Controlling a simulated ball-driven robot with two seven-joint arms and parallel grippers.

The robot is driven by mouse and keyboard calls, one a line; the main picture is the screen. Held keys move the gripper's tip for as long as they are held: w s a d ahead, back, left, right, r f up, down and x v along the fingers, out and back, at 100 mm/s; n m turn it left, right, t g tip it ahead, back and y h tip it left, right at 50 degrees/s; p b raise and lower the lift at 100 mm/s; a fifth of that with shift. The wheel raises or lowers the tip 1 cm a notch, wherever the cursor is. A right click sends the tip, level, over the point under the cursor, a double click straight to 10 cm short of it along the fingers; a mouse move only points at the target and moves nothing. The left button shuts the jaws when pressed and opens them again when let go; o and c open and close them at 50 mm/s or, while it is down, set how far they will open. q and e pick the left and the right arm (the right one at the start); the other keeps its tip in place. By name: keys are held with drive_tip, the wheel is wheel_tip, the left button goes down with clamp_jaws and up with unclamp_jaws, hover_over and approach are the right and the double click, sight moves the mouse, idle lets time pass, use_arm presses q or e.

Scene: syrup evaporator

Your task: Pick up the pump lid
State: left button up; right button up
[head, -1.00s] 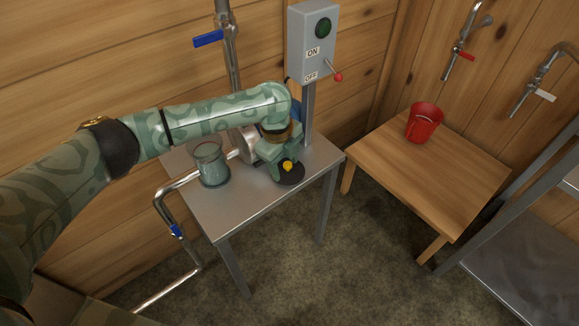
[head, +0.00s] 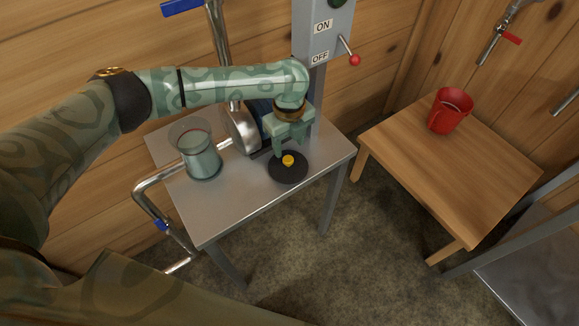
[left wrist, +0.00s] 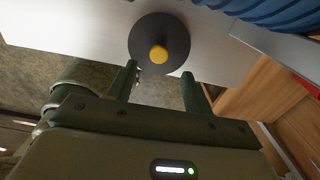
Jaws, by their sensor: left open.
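The pump lid (head: 288,169) is a dark round disc with a yellow knob (head: 288,160) on top. It lies flat on the metal table, near its right front edge. In the left wrist view the lid (left wrist: 146,30) is just beyond the fingertips, with its yellow knob (left wrist: 158,54) between their lines. My left gripper (head: 288,151) is open and empty, with its fingers pointing down just behind and above the knob. The pump (head: 243,129) stands on the table behind, partly hidden by my arm; a clear cylindrical vessel (head: 201,160) stands at its left.
The metal table (head: 235,202) has bare room at its front. The switch box (head: 322,35) stands on a post behind my gripper. A red mug (head: 449,110) stands on a wooden table (head: 450,170) to the right. Pipes (head: 150,205) run along the left side.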

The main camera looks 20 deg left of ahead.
sight(288, 158)
use_arm(q)
drive_tip(key=shift+f, duration=0.55)
wheel_tip(288, 158, down, 5)
drive_tip(key=b, duration=0.3)
drive_tip(key=shift+a, duration=0.15)
drive_tip(key=shift+r, duration=0.15)
drive_tip(key=shift+c, duration=0.9)
drive_tip(key=c, duration=0.9)
use_arm(e)
drive_tip(key=f, duration=0.3)
drive_tip(key=shift+s+a, duration=0.15)
drive_tip(key=shift+a, duration=0.05)
